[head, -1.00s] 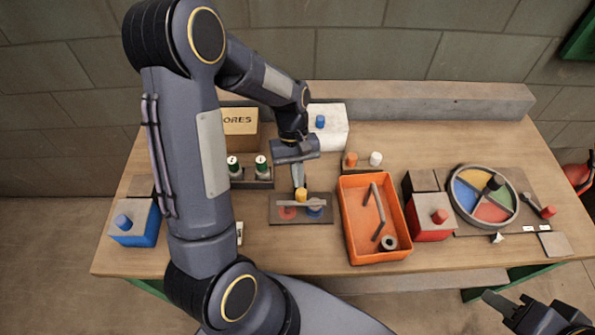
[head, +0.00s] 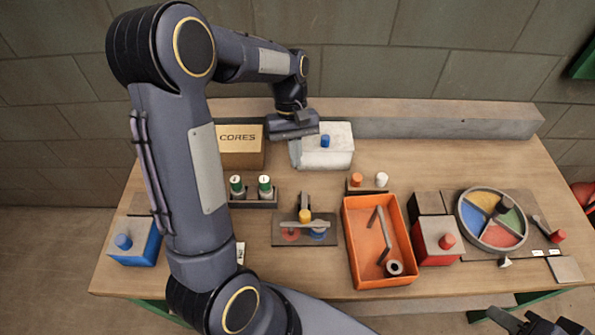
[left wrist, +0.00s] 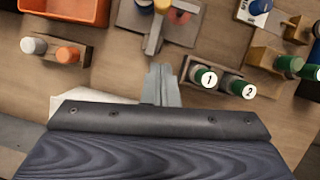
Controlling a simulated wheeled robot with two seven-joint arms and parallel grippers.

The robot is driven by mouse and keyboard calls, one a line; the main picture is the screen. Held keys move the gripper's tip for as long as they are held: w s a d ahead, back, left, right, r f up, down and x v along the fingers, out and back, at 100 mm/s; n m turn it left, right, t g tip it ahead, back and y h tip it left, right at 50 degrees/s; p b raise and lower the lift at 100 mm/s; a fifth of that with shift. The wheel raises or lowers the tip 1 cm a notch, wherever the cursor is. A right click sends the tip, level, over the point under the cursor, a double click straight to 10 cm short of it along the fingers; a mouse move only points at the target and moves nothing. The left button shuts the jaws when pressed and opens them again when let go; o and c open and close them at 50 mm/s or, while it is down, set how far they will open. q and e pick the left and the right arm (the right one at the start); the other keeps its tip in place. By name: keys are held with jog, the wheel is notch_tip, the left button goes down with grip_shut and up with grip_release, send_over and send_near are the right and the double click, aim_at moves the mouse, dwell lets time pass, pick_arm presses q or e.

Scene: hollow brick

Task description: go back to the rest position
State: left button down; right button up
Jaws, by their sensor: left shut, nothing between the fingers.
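My left gripper (head: 296,158) hangs above the back of the table, just in front of the white block with a blue knob (head: 333,155). In the left wrist view its fingers (left wrist: 160,70) are together with nothing between them. They are apart from the grey plate (head: 280,241) with the yellow knob (head: 304,216), red disc and blue disc, which lies nearer the front. My right gripper (head: 497,316) shows only partly at the bottom right edge, in front of the table. Its fingertips are too cut off to tell their opening.
An orange bin (head: 352,262) with a bent bar and a ring stands mid-table. Two green cylinders (head: 265,187), the CORES box (head: 240,150), a blue box (head: 146,252), a red box (head: 437,254) and a coloured wheel (head: 463,222) surround it. A grey ledge (head: 440,118) runs along the back.

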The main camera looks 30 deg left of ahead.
pick_arm(q)
jog(key=shift+v, duration=0.95)
jog(key=shift+s+d, duration=0.1)
jog(key=s+d+r+m+t, duration=0.3)
jog(key=s+t, duration=0.1)
jog(key=s, duration=0.4)
jog(key=s+d+r+m+t, duration=0.3)
jog(key=s+r+m+t, duration=0.1)
jog(key=s, duration=0.5)
jog(key=shift+s+d+t+h, duration=0.3)
jog(key=shift+d+t+h, duration=0.1)
jog(key=shift+t, duration=0.1)
